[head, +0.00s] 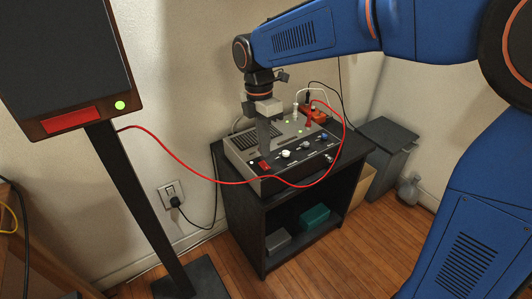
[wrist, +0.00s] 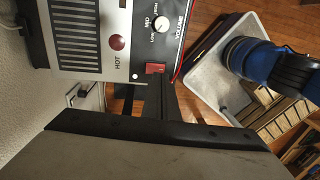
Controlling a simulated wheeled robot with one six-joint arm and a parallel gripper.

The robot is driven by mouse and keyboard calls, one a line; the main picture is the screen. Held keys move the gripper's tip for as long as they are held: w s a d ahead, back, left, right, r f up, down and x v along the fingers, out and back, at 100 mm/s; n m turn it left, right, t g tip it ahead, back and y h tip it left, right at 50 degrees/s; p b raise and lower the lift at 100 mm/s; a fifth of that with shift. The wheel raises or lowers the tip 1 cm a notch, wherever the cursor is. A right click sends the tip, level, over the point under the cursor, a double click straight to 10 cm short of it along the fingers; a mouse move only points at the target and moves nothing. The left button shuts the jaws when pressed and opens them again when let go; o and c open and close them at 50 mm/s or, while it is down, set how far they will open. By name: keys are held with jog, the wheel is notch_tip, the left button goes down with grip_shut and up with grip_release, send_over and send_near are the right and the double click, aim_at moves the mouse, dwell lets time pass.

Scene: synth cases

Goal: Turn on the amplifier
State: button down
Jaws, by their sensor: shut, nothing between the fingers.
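The amplifier (head: 240,160) is a grey and black box on top of a black cabinet. A red switch (head: 264,165) sits at the left of its front panel, and several knobs (head: 305,145) run to the right. My gripper (head: 269,150) is shut and empty, pointing down just above and behind the switch in the head view. Whether it touches the panel, and the switch's position, I cannot tell.
A red cable (head: 180,165) runs from the speaker (head: 60,60) on its stand across the amplifier's front. An orange box (head: 313,110) with cables stands at the amplifier's back. A black plug sits in the wall outlet (head: 171,192). The cabinet (head: 240,211) holds boxes.

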aim_at(266, 168)
notch_tip(266, 168, up, 10)
jog(key=s, duration=0.1)
jog(key=shift+d, duration=0.35)
jog(key=s+d+f+m+t, duration=0.1)
jog(key=s+d+m, duration=0.25)
jog(key=d, duration=0.25)
jog(key=s+d+m+t+y, duration=0.1)
jog(key=s+d+m, duration=0.1)
jog(key=d+m, duration=0.3)
jog(key=s+d+f+m+t, duration=0.1)
jog(key=s+d+m, duration=0.2)
jog(key=d, duration=0.4)
jog(key=s+d+f+m+t, duration=0.3)
jog(key=s+d+f+m, duration=0.6)
jog(key=m, duration=0.4)
jog(key=shift+s+d, duration=0.8)
jog(key=shift+s, duration=0.45)
